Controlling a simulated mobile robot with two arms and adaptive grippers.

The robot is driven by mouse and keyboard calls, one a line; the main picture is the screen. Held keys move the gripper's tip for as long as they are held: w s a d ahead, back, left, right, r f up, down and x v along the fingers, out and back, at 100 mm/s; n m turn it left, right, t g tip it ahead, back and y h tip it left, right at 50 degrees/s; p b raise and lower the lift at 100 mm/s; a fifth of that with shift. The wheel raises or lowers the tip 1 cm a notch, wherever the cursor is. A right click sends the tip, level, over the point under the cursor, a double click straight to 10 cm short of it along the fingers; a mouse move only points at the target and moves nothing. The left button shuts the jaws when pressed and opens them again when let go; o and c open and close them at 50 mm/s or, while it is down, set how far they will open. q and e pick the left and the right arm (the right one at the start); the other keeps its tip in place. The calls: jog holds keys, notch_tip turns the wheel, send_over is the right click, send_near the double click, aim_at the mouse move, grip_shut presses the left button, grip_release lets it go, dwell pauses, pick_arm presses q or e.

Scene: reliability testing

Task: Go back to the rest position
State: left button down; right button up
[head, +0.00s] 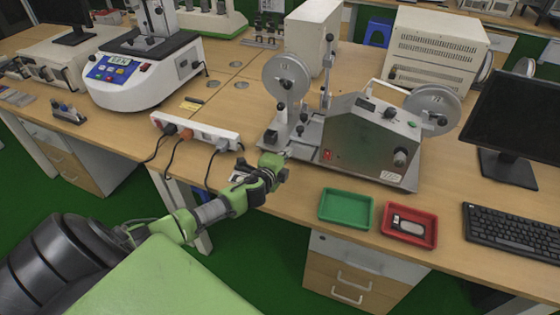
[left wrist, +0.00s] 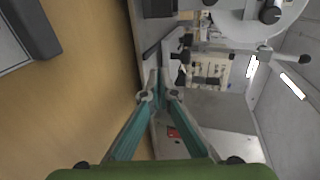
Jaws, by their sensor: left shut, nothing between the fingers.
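My left arm comes in from the lower left in the head view. Its gripper (head: 275,162) is shut and empty, over the table at the front left corner of a grey testing machine (head: 365,145) with two reels. In the left wrist view the gripper's two fingers (left wrist: 159,82) run together at their tips, with nothing between them. The machine's grey side (left wrist: 215,140) shows beyond the fingers at the right. Whether the fingertips touch the machine cannot be told. My right gripper is not in view.
A power strip (head: 195,131) with plugs and cables lies left of the gripper. A monitor (head: 515,120) and keyboard (head: 515,229) stand right.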

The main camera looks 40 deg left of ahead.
pick_arm(q)
jog(key=v, duration=0.4)
jog(key=shift+s+d+r, duration=0.25)
jog(key=shift+s, duration=0.05)
jog(key=shift+s+d+r, duration=0.1)
jog(key=shift+s+r, duration=0.05)
jog(key=shift+s, duration=0.5)
jog(key=shift+s+r, duration=0.1)
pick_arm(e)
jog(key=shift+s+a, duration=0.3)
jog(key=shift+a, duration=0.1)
